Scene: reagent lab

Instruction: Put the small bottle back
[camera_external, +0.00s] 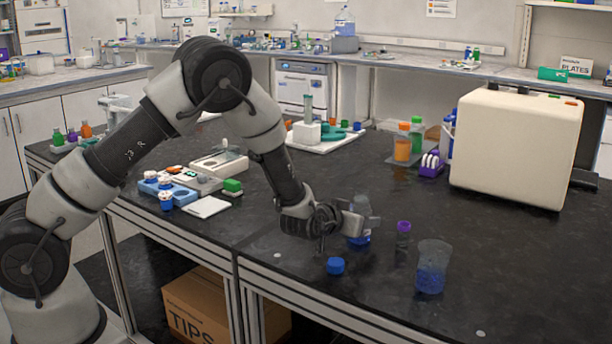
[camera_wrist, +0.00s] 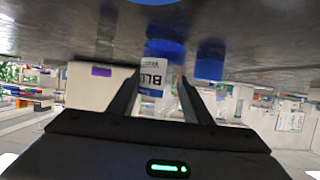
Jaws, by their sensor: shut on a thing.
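The small bottle (camera_external: 360,239) is clear with blue liquid low in it. It looks upright at or just above the dark bench; I cannot tell if its base touches. My gripper (camera_external: 352,222) is shut on it from the left. In the wrist view, my gripper (camera_wrist: 158,98) has its fingers on either side of the bottle (camera_wrist: 152,76), whose white label begins "BL". A blue cap (camera_external: 335,266) lies on the bench in front of the bottle. The bottle's neck is partly hidden and blurred.
A purple-capped vial (camera_external: 403,236) and a beaker (camera_external: 431,268) of blue liquid stand close to the right. A cream machine (camera_external: 516,145) stands behind right. A blue rack (camera_external: 152,188) and a balance (camera_external: 219,163) are at left.

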